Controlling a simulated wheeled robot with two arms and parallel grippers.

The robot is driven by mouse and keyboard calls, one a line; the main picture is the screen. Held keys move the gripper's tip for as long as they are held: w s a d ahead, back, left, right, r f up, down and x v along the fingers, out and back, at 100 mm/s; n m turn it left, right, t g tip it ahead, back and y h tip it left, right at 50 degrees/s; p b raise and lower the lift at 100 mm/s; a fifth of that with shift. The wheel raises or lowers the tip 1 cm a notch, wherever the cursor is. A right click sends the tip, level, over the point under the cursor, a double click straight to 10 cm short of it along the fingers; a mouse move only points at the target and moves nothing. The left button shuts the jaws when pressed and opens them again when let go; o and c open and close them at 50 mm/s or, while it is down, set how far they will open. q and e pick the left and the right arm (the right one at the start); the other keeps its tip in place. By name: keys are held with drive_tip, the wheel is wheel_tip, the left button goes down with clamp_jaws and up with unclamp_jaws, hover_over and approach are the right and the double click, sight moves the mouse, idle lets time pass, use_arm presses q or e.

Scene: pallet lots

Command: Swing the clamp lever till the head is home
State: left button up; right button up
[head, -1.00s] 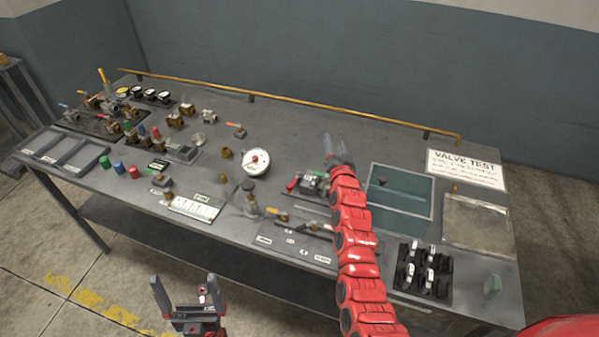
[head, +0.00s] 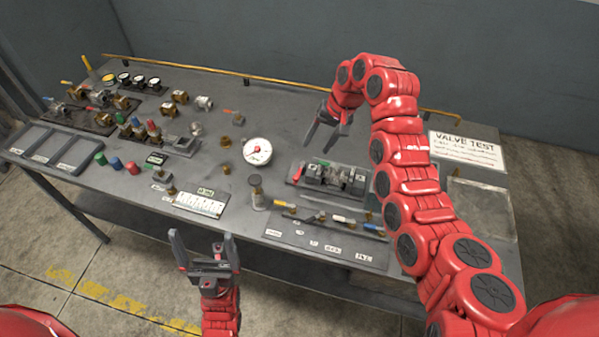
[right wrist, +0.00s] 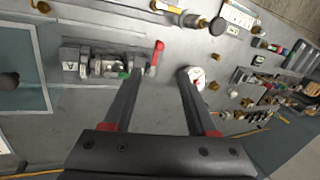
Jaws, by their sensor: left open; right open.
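The clamp fixture (head: 330,178) sits on the bench's right half, a grey vise-like block on a dark base. Its red lever (head: 298,174) sticks out at the left end, beside a small green part. In the right wrist view the clamp (right wrist: 95,66) is at upper left, with the red lever (right wrist: 157,54) just beyond the fingertips. Whether the head is seated is too small to tell. My right gripper (head: 323,142) is open and empty, behind and above the clamp. My left gripper (head: 203,246) is open and empty in front of the bench.
A dial gauge (head: 257,151) stands left of the clamp. A label strip with small valves (head: 330,235) lies in front of it. A brass rail (head: 240,75) runs along the back edge. The bench behind the gauge is fairly clear.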

drive_tip(key=b, duration=0.2)
approach(297, 177)
drive_tip(key=p+x, duration=0.4)
drive_tip(key=x, duration=0.2)
drive_tip(key=shift+a+f, duration=0.2)
drive_tip(key=shift+f, duration=0.15)
drive_tip(key=shift+x, duration=0.9)
drive_tip(key=shift+f, duration=0.1)
clamp_jaws()
